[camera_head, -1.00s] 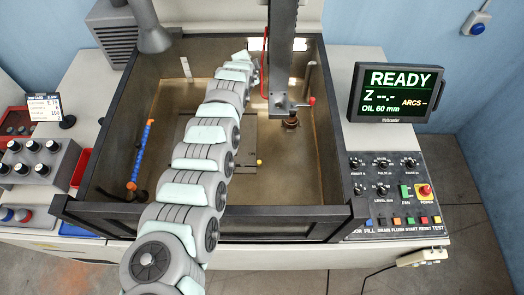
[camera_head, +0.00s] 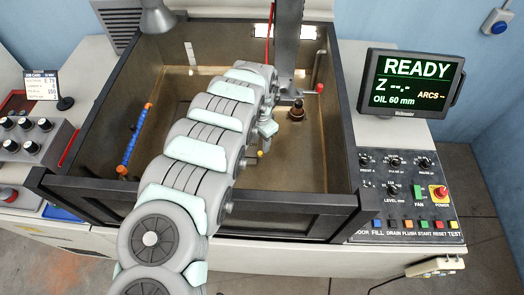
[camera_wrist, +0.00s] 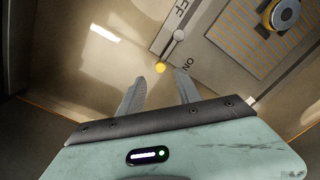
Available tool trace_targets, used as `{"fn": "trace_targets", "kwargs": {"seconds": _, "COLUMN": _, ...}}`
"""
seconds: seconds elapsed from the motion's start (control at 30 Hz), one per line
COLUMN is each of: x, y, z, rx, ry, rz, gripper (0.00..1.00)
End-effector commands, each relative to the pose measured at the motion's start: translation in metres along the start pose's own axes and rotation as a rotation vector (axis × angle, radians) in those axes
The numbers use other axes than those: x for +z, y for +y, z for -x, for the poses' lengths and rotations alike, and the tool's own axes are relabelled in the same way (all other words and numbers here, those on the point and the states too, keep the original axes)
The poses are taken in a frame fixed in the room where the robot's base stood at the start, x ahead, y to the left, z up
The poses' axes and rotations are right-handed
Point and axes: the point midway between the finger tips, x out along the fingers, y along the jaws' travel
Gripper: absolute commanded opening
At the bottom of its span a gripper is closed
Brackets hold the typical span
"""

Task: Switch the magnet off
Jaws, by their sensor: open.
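The magnet's switch lever ends in a yellow ball knob (camera_wrist: 160,67), seen in the wrist view beyond my fingertips. The lever's pivot (camera_wrist: 179,35) sits on the side of the magnet plate (camera_wrist: 222,30), between OFF and ON lettering. The knob points away from the plate, and ON is the nearer lettering to my gripper. My gripper (camera_wrist: 157,82) is open, its two fingers apart with the knob just ahead of the gap, apparently not touching. In the head view the yellow knob (camera_head: 260,153) shows just below my gripper (camera_head: 266,138); my arm covers most of the plate.
A round metal part (camera_wrist: 285,15) sits on the striped plate. In the head view the machine head with a red-knobbed lever (camera_head: 319,88) hangs above a copper-coloured piece (camera_head: 297,112). Dark tank walls (camera_head: 290,202) surround the space. A blue pipe (camera_head: 136,145) runs along the left.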

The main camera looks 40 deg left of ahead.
Motion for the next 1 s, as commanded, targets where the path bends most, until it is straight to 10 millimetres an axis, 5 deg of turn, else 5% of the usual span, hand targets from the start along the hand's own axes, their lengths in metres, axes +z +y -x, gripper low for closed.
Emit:
{"fn": "trace_targets", "kwargs": {"seconds": 0.4, "x": -0.001, "y": 0.0, "z": -0.052, "rx": 0.0, "ry": 0.004, "rz": -0.001, "gripper": 0.41}}
{"fn": "trace_targets", "kwargs": {"seconds": 0.9, "x": 0.0, "y": 0.0, "z": -0.063, "rx": -0.001, "ry": 0.0, "rz": 0.0, "gripper": 0.41}}
{"fn": "trace_targets", "kwargs": {"seconds": 1.0, "x": 0.0, "y": 0.0, "z": -0.063, "rx": -0.001, "ry": 0.0, "rz": 0.0, "gripper": 0.34}}
